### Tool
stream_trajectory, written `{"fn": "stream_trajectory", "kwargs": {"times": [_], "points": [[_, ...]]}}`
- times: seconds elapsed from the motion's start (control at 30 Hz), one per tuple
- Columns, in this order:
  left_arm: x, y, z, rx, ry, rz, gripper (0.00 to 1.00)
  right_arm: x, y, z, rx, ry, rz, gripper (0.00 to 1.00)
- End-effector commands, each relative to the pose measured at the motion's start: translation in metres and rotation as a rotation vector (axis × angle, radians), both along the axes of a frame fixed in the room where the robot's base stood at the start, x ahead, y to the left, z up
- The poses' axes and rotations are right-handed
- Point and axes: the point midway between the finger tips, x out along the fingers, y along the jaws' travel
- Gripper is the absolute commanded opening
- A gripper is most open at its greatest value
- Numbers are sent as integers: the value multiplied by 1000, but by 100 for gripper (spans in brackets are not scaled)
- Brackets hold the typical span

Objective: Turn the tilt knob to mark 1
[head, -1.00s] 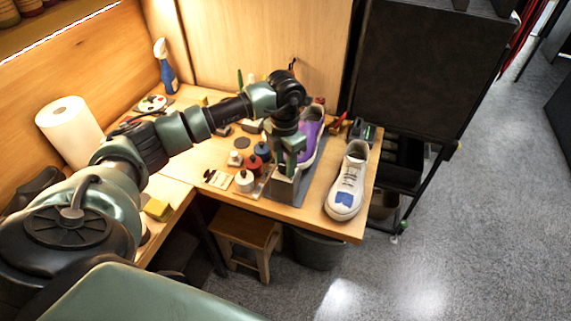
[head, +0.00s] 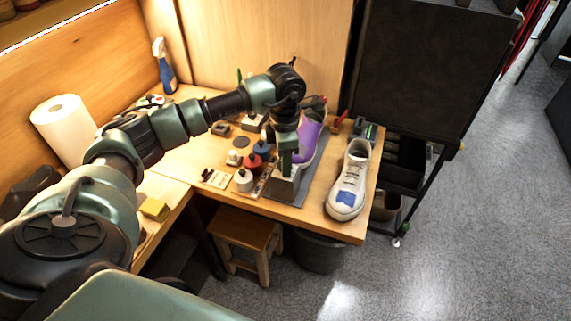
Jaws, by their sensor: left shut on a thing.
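My left gripper (head: 286,167) points down at the front end of the shoe stand (head: 283,189), a grey block and plate near the table's front edge. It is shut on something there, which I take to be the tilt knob. The knob and its marks are hidden by the fingers or too small to make out. A purple and white sneaker (head: 309,137) sits on the stand just behind the gripper, partly hidden by my arm. My right gripper is not in view.
A white sneaker with a blue patch (head: 347,183) stands right of the stand. Several small bottles, including a red one (head: 252,162) and a white one (head: 243,180), stand close on the left. A paper roll (head: 62,130) and spray bottle (head: 165,66) are farther back.

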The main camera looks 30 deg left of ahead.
Motion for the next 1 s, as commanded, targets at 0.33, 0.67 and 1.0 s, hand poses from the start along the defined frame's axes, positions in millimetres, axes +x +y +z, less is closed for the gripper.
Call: {"fn": "stream_trajectory", "kwargs": {"times": [0.33,0.67,1.0], "points": [[0,0,0,0,-1,-177,0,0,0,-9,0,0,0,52],[1,0,-1,0,-4,-255,0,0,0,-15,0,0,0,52],[1,0,0,1,-3,-519,0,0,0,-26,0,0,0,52]]}}
